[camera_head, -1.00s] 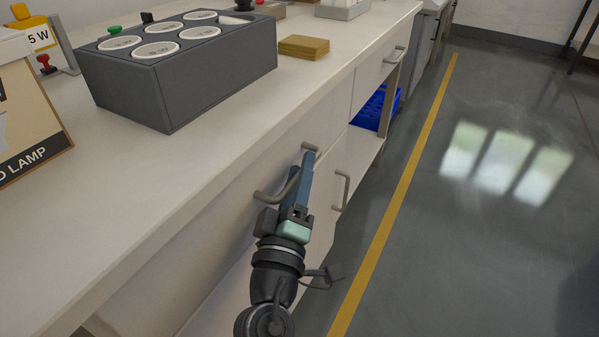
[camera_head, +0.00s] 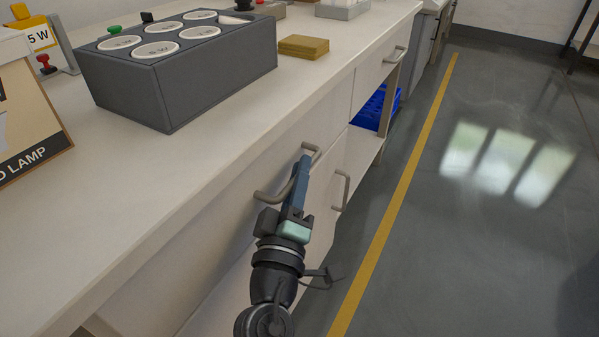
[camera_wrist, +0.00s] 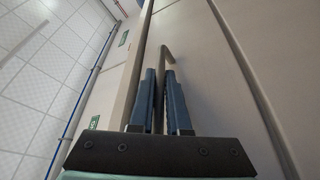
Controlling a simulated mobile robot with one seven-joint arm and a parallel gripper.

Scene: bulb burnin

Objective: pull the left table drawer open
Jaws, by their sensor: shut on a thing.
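The left table drawer (camera_head: 228,216) is the pale front under the worktop's edge, and it looks shut. Its grey bar handle (camera_head: 262,196) sticks out from it. The far end of the handle shows past my fingertips. My gripper (camera_head: 301,172) is at this handle, with its blue fingers lying along the drawer front. In the wrist view the handle (camera_wrist: 166,56) runs between the two fingers (camera_wrist: 160,85), which are shut on it. The fingers hide the middle of the bar.
A door handle (camera_head: 343,188) is close to the right of my gripper. Another drawer handle (camera_head: 395,55) is farther along. A grey block with round wells (camera_head: 165,85) and a tan stack (camera_head: 304,47) stand on the worktop. The floor (camera_head: 470,250) at right is clear.

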